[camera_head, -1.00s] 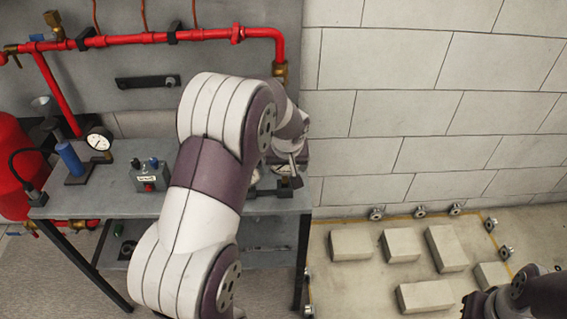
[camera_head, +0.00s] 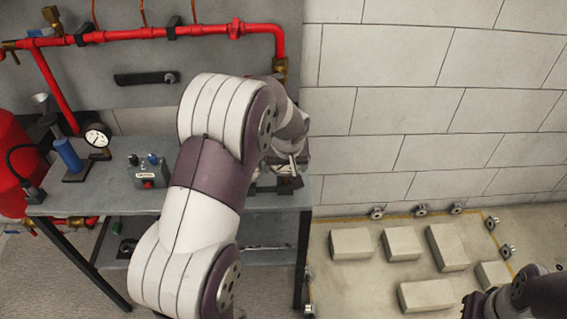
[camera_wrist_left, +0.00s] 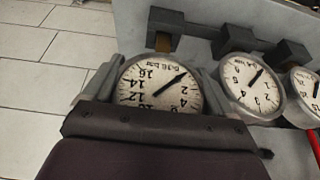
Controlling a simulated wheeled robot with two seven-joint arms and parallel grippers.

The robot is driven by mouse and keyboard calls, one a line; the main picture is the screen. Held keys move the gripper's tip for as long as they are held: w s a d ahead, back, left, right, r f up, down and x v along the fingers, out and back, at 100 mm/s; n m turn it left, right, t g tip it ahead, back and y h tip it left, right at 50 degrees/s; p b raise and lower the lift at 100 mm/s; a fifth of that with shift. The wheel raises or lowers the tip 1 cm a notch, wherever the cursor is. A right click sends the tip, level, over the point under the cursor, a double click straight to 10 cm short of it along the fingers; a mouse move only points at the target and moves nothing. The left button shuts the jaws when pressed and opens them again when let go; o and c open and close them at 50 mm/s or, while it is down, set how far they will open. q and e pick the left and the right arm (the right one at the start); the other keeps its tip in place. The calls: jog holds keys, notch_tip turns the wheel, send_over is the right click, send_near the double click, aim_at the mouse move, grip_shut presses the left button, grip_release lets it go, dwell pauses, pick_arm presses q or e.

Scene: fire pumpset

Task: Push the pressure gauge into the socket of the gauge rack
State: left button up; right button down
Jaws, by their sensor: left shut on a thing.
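My left gripper (camera_wrist_left: 157,88) is shut on a round white-faced pressure gauge (camera_wrist_left: 150,82), with one finger on each side of its rim. In the left wrist view the gauge lies just below the leftmost dark block of the gauge rack (camera_wrist_left: 180,20). A brass piece shows between that block and the gauge; I cannot tell how deep it sits in the socket. In the head view my left arm hides most of the rack, and the left gripper (camera_head: 287,172) shows only in part at the bench's right end. My right gripper (camera_head: 475,303) is dark and partly cut off at lower right.
Two more gauges (camera_wrist_left: 252,88) (camera_wrist_left: 305,90) sit close to the right of the held one. On the bench (camera_head: 110,205) stand a blue cylinder with a gauge (camera_head: 97,136) and a control box (camera_head: 150,178). Red pipe (camera_head: 150,37) runs above. Pale blocks (camera_head: 405,243) lie at right.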

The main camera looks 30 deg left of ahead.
pick_arm(q)
jog(key=shift+f+b, duration=1)
jog(key=shift+f, duration=0.25)
jog(key=o, duration=1.7)
jog(key=p+v, duration=0.1)
jog(key=v, duration=1.2)
jog(key=shift+s+a, duration=0.1)
